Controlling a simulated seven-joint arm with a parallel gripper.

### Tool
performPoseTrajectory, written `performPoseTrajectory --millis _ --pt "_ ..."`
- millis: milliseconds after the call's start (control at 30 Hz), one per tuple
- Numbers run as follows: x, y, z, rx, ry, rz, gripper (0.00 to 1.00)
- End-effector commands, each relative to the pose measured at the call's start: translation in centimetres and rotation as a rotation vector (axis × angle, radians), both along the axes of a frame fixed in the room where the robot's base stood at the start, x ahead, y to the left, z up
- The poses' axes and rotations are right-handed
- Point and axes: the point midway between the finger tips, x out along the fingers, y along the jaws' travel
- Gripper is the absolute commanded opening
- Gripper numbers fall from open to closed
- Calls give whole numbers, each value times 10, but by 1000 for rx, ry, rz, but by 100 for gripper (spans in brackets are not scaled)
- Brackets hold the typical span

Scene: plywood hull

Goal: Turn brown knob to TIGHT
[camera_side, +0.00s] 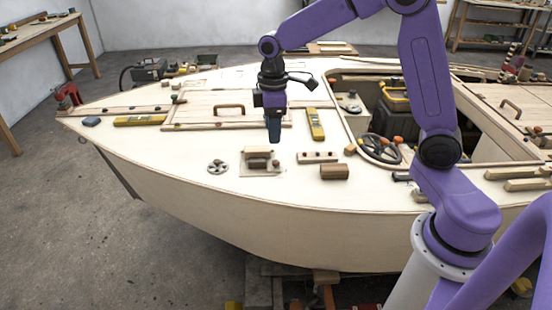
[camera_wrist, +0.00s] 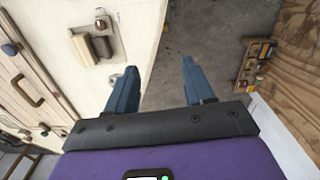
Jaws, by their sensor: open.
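The likely brown knob (camera_side: 258,162) is a blocky brown piece on a pale square plate (camera_side: 250,172) on the deck's near side. In the wrist view the brown piece (camera_wrist: 101,46) sits beside a lighter block, left of the fingers. I cannot read any TIGHT mark or tell the knob's setting. My gripper (camera_side: 274,138) points down above the deck, just above and slightly right of the knob in the side view, apart from it. In the wrist view its two blue fingers (camera_wrist: 158,66) are spread with nothing between them.
A wheel-shaped handle (camera_side: 217,167) lies left of the plate. A strip with small knobs (camera_side: 318,157) and a brown block (camera_side: 334,172) lie to its right. A yellow level (camera_side: 315,124) and a wooden handle (camera_side: 229,110) are behind. The hull edge is in front.

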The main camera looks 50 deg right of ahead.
Motion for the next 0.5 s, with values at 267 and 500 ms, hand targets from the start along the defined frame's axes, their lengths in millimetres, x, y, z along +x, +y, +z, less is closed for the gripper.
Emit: performPoseTrajectory --millis 267,500 --pt "76 -81 -28 -2 8 -76 53" --pt "93 -113 -40 -3 10 -95 53"
